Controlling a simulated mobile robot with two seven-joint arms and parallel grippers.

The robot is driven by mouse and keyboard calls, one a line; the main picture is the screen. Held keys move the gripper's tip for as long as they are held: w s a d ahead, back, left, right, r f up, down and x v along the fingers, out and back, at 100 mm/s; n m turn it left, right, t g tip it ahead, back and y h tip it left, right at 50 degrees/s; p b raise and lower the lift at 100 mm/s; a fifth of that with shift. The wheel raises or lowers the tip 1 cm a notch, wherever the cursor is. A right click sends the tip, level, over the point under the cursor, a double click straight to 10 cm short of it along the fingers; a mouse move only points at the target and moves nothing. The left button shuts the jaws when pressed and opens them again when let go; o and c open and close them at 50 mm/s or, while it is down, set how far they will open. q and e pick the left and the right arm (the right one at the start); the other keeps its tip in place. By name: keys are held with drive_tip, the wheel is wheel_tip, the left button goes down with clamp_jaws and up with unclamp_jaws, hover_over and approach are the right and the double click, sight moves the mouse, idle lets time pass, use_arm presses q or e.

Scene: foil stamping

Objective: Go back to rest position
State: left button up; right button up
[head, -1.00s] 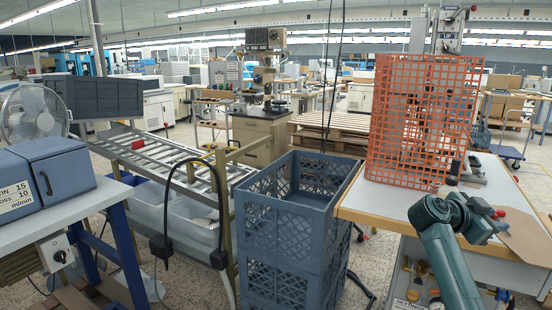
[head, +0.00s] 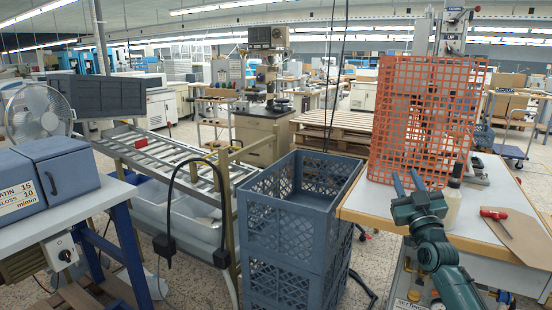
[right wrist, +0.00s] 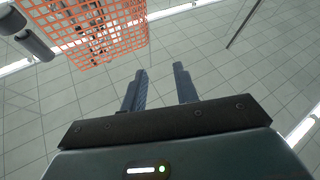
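My right gripper (head: 405,175) is raised over the left part of the white-topped bench (head: 380,201), in front of the orange mesh guard. Its two fingers point up and away and stand apart. My left gripper is not in view.
The orange mesh guard (head: 425,120) stands close behind the right gripper. Blue-grey stacked crates (head: 283,235) stand left of the bench. A roller conveyor (head: 165,157) is farther left.

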wheel_tip(320, 180, down, 12)
drive_tip(key=g+h, duration=0.1)
drive_tip(key=g, duration=0.5)
drive_tip(key=s+a+f+n+g+y, duration=0.1)
drive_tip(key=s+a+f, duration=0.2)
drive_tip(key=s+f, duration=0.3)
drive_tip(key=s+a+f+g+y, duration=0.1)
drive_tip(key=s+a+f, duration=0.25)
drive_tip(key=f, duration=0.35)
drive_tip(key=s+a+f+g+y, duration=0.1)
drive_tip(key=s+a+f, duration=0.2)
drive_tip(key=s, duration=0.6)
drive_tip(key=s+a+f+g+y, duration=0.1)
drive_tip(key=s+a+f, duration=0.3)
drive_tip(key=s, duration=0.6)
drive_tip(key=s+a+f+g, duration=0.2)
drive_tip(key=s+a+f, duration=0.2)
drive_tip(key=s, duration=0.5)
drive_tip(key=shift+s+a+m+g+y, duration=0.2)
drive_tip(key=shift+a+m+g+y, duration=0.15)
drive_tip(key=shift+a, duration=0.7)
